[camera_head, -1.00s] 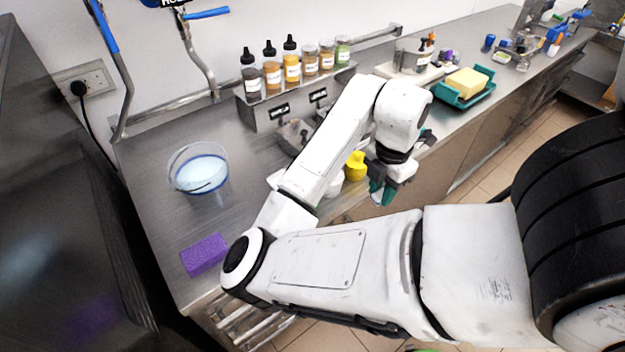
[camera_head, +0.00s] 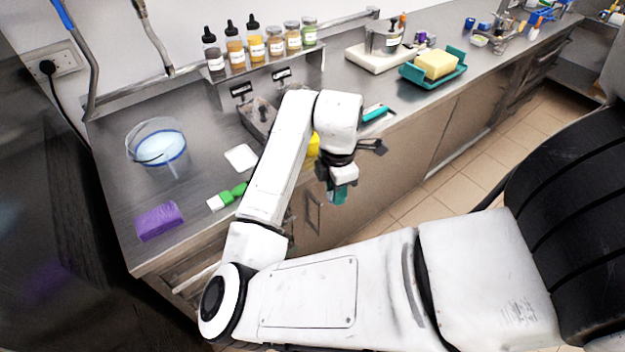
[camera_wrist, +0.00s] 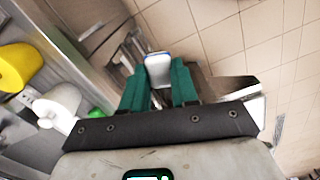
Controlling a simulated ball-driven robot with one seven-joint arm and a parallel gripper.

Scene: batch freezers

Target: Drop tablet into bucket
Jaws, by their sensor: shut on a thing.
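A small white tablet with a blue edge (camera_wrist: 158,64) is held between the green fingers of my gripper (camera_wrist: 160,84) in the wrist view. In the head view my gripper (camera_head: 337,194) points down in front of the counter's front edge, above the floor; the tablet is not clear there. The clear bucket (camera_head: 130,146) with pale blue liquid stands upright on the left part of the counter, well to the left of my gripper and apart from it.
A purple sponge (camera_head: 160,222) and a green-and-white brush (camera_head: 228,196) lie near the counter's front edge. Several bottles and jars stand on a rear shelf. A yellow item (camera_head: 314,146) is partly hidden behind my arm. A teal tray (camera_head: 434,76) with a yellow block is further right.

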